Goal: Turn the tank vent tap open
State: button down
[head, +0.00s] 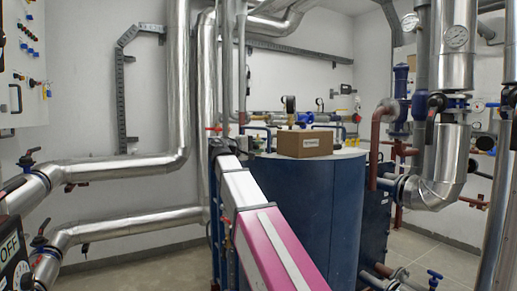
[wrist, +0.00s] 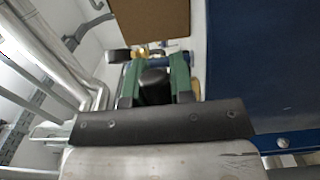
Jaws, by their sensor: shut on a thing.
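In the wrist view my gripper (wrist: 156,60) has its two green fingers on either side of a small blue and brass fitting, which I take for the tank vent tap (wrist: 157,63). Its handle is mostly hidden by the fingers and by a dark rounded part between them, so I cannot tell its angle. The blue tank (wrist: 262,70) fills the right of that view. In the head view the tank (head: 310,205) stands in the middle, with my arm in front of its left side. My fingers cannot be made out there.
A cardboard box (head: 304,143) sits on the tank top and shows close beyond the fingers in the wrist view (wrist: 150,18). Large silver pipes (head: 120,170) run at left, and a thick lagged pipe (head: 440,170) at right.

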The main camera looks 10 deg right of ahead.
jog(key=shift+r, duration=0.1)
jog(key=r+n, duration=0.1)
jog(key=n, duration=0.1)
jog(key=r+n, duration=0.1)
jog(key=n, duration=0.2)
jog(key=shift+w+a+r+n, duration=0.15)
jog(key=shift+w+r+n, duration=0.15)
jog(key=shift+w+r, duration=0.1)
jog(key=shift+w+a+r+n, duration=0.1)
jog(key=shift+w+r+n, duration=0.25)
jog(key=shift+n, duration=0.7)
jog(key=shift+w+a+r+n, duration=0.1)
jog(key=shift+w+r+n, duration=0.3)
jog(key=shift+n, duration=0.6)
jog(key=shift+w+a+r+n, duration=0.1)
jog(key=shift+w+r+n, duration=0.25)
jog(key=shift+n, duration=0.7)
jog(key=c, duration=1)
grip_release()
jog(key=shift+a, duration=0.1)
